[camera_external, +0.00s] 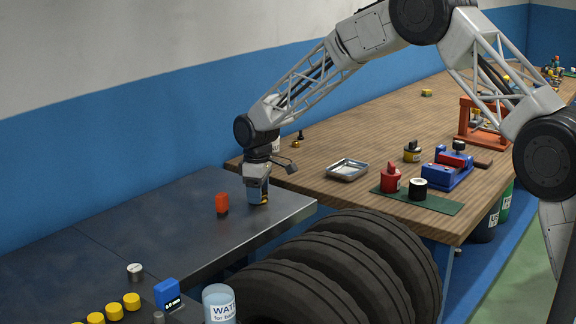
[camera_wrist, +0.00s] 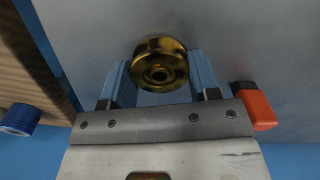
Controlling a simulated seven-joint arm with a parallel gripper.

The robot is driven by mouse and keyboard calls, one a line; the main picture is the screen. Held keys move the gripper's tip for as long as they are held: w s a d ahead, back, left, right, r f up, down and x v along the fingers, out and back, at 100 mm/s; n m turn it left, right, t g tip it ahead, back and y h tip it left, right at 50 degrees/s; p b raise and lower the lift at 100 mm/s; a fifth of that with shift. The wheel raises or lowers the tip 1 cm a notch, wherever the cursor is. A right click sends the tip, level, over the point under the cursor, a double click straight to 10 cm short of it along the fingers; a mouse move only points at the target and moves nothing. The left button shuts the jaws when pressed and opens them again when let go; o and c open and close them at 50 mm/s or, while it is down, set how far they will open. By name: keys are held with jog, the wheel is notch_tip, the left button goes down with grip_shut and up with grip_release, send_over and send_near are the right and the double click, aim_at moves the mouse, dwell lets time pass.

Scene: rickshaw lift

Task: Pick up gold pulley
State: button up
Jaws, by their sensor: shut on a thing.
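The gold pulley (camera_wrist: 160,65) is a shiny, grooved brass-coloured wheel with a centre hole. In the wrist view it sits between the two blue fingers of my gripper (camera_wrist: 158,76), which are shut on it. In the external view my gripper (camera_external: 258,200) points down at the grey metal table near its right end. A small bit of the gold pulley (camera_external: 264,202) shows at the fingertips, close to the tabletop. I cannot tell whether it touches the table.
An orange-red block (camera_external: 222,204) stands just left of my gripper. The metal table (camera_external: 150,225) is otherwise clear around it. A wooden bench (camera_external: 330,200) with a metal tray (camera_external: 347,170) and a blue vise (camera_external: 447,172) is to the right. Tires (camera_external: 330,275) stand in front.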

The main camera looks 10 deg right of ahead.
jog(key=shift+r, duration=0.6)
notch_tip(320, 180, up, 2)
jog(key=shift+r, duration=0.15)
jog(key=s+d+r, duration=0.1)
jog(key=s+d, duration=0.8)
jog(key=s, duration=0.4)
jog(key=shift+s+r, duration=0.1)
